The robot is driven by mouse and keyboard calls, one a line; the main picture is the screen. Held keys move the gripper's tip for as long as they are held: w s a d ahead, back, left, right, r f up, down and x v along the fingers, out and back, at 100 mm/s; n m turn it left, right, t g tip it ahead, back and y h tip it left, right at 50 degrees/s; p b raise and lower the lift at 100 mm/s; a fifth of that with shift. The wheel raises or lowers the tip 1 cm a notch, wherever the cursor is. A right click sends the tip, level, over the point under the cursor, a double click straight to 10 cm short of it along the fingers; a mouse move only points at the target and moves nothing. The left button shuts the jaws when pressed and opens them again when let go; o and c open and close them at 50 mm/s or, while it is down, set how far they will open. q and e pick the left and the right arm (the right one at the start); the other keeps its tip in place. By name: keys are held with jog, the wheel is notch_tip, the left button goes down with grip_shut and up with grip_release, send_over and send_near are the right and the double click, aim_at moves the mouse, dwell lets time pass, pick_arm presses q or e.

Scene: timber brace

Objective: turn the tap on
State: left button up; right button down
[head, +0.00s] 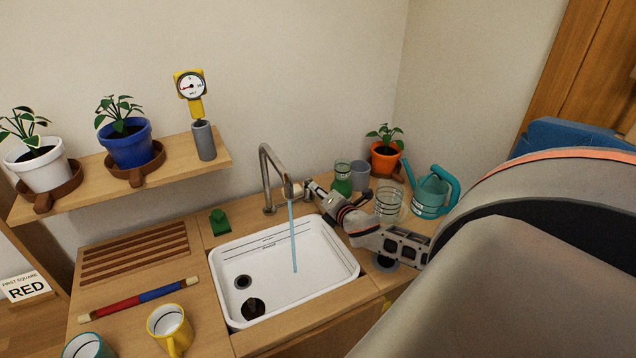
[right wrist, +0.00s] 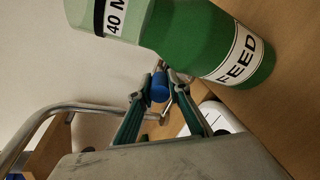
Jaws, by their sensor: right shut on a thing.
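The tap (head: 267,165) is a bent metal pipe behind the white sink (head: 225,262). A stream of blue water (head: 292,235) runs from its spout into the basin. My right gripper (head: 309,188) is just right of the spout. In the right wrist view its fingers (right wrist: 158,90) are shut on a small blue knob (right wrist: 160,86), which looks like the tap's handle; the metal pipe (right wrist: 30,122) curves at the left there. My left gripper is not in view.
A green bottle labelled FEED (right wrist: 215,50) stands close to my right gripper. A grey cup (head: 360,174), glass jar (head: 389,204), teal watering can (head: 430,195) and orange plant pot (head: 384,160) are right of the sink. A yellow mug (head: 170,328) is at front left.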

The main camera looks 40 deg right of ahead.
jog(key=shift+r, duration=0.15)
jog(key=c, duration=1.9)
grip_release()
jog(key=v, duration=1.2)
